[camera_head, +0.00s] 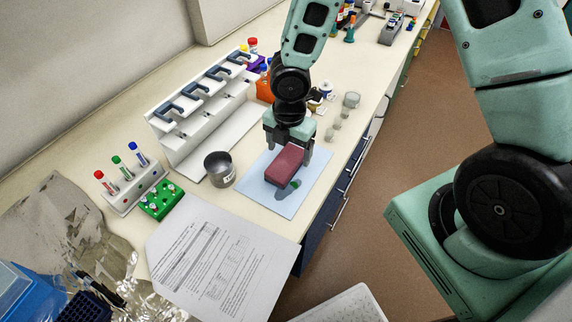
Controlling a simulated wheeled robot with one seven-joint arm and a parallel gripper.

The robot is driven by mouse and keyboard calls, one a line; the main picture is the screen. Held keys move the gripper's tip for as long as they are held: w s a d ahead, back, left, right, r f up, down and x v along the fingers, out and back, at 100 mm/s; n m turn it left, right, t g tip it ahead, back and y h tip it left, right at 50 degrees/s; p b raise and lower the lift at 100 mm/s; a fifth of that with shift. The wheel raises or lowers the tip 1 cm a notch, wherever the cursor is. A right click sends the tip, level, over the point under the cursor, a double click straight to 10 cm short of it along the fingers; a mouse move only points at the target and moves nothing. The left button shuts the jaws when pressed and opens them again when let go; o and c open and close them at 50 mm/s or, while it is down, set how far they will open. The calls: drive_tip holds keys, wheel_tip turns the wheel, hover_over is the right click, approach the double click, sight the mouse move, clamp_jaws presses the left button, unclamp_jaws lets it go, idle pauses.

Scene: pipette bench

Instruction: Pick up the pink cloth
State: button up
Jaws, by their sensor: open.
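The pink cloth (286,165) looks like a thick, dark pink folded block. It is on the light blue mat (251,189) near the bench's front edge, tilted in the picture. My gripper (290,152) points down at the far end of the cloth. Its fingers are apart, one showing at the left and one at the right of that end. The cloth hides part of the gap between them, so I cannot tell whether the fingers touch it. A small green-tipped item (294,184) shows at the cloth's near right side.
A grey metal cup (219,168) stands left of the mat. A white rack with dark hooks (205,118) stands behind. Tube racks, a green block (161,201) and printed paper (216,255) lie left and nearer. Small beakers (337,122) stand beyond my gripper.

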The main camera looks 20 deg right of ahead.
sight(286, 160)
drive_tip(key=f, duration=0.5)
drive_tip(key=shift+w+a, duration=0.2)
drive_tip(key=shift+a, duration=0.1)
drive_tip(key=c, duration=1.1)
wheel_tip(286, 160, up, 10)
drive_tip(key=shift+p, duration=0.55)
